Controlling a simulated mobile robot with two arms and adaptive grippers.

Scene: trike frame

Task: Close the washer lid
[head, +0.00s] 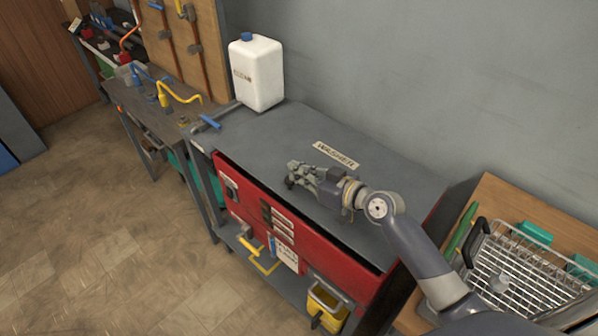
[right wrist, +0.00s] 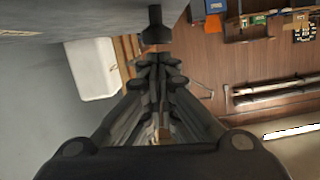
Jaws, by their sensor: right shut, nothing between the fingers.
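The washer is a red cabinet (head: 330,250) with a dark grey lid (head: 265,140) that carries a "WASHER" label (head: 336,155). The lid lies nearly flat over the cabinet, with a dark gap along the front between its edge and the red front panel. My right gripper (head: 292,174) is over the lid near its front edge, shut and empty. I cannot tell whether it touches the lid. In the right wrist view its fingers (right wrist: 158,62) are together with nothing held. My left gripper is not in view.
A white jug (head: 257,73) with a blue cap stands at the back left of the washer, beside a blue-handled tool (head: 210,121). A wire basket (head: 520,275) is on the right. A yellow bucket (head: 326,308) is below. Floor at the left is clear.

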